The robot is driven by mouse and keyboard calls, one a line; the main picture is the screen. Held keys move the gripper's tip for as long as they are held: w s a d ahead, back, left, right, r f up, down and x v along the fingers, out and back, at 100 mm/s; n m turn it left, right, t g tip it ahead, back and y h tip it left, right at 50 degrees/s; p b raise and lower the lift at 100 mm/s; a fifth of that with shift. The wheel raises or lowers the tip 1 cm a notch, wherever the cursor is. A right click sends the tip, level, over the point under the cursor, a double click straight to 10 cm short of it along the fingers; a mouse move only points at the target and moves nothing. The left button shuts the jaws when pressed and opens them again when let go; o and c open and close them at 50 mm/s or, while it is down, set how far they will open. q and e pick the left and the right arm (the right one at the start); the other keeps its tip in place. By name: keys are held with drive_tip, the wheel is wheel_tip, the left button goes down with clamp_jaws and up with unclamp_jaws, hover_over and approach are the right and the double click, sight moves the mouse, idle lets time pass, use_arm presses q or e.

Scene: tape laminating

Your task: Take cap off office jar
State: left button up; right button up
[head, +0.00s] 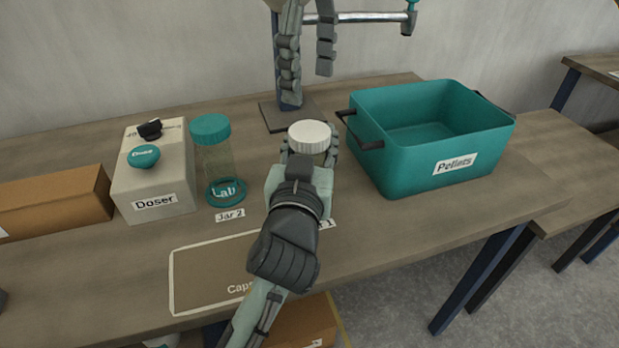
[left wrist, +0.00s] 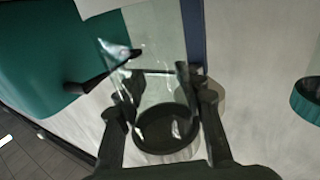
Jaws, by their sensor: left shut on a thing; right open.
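The jar with the white cap (head: 310,137) stands in the middle of the table in the head view. Its cap is on top; most of its body is hidden behind my left gripper. My left gripper (head: 311,153) is shut on this jar, one finger on each side below the cap. In the left wrist view the clear jar (left wrist: 158,88) sits between the fingers of my left gripper (left wrist: 160,110). My right gripper (head: 306,68) is open and empty, pointing down above and behind the jar, apart from the cap.
A teal-capped jar marked Lab (head: 217,165) stands left, beside the white Doser box (head: 155,180). A teal Pellets bin (head: 430,140) stands right. An outlined Caps area (head: 205,270) lies empty in front where visible. A blue post (head: 289,95) rises behind. A cardboard box (head: 55,202) sits far left.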

sight(309, 130)
use_arm(q)
clamp_jaws()
use_arm(e)
drive_tip(key=m, duration=1.7)
drive_tip(key=shift+m, duration=0.3)
drive_tip(key=shift+f, duration=0.15)
wheel_tip(309, 130, down, 8)
drive_tip(key=shift+r, duration=0.15)
